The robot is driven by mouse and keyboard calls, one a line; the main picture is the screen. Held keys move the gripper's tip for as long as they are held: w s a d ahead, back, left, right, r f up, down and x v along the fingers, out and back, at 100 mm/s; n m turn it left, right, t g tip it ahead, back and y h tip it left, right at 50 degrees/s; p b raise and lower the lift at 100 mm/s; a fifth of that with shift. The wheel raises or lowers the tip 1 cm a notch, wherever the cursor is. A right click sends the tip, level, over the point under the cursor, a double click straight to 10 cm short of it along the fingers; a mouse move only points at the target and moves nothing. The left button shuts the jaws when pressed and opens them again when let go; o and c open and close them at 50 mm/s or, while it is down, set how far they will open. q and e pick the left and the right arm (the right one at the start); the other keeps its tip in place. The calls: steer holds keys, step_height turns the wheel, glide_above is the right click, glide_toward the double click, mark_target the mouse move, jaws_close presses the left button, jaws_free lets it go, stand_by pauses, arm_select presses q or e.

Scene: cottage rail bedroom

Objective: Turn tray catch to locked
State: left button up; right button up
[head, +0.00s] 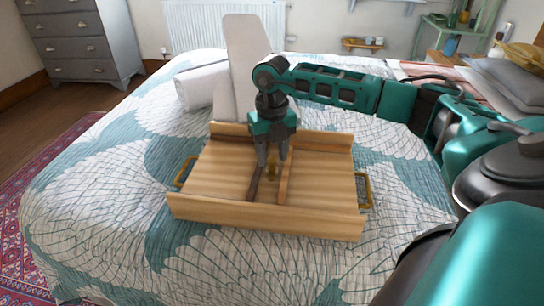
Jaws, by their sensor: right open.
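A wooden tray (215,180) with low walls and brass side handles lies on the bed. Near its middle is a small brass-coloured piece that looks like the catch (272,172), between a dark strip (255,183) and a lighter wooden strip (285,184). My right gripper (272,164) points straight down over the tray, its open fingers at or just above the catch and partly hiding it. I cannot tell whether they touch it, nor which way the catch is turned. My left gripper is out of view.
The bed's teal and white leaf-patterned quilt (110,200) surrounds the tray. A rolled white towel (195,88) and a tall pale board (247,60) are behind the tray. A grey dresser (75,45) stands at the back left; grey cushions (505,80) lie at the right.

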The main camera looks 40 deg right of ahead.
steer(key=shift+f, duration=0.3)
steer(key=shift+c, duration=0.5)
jaws_close()
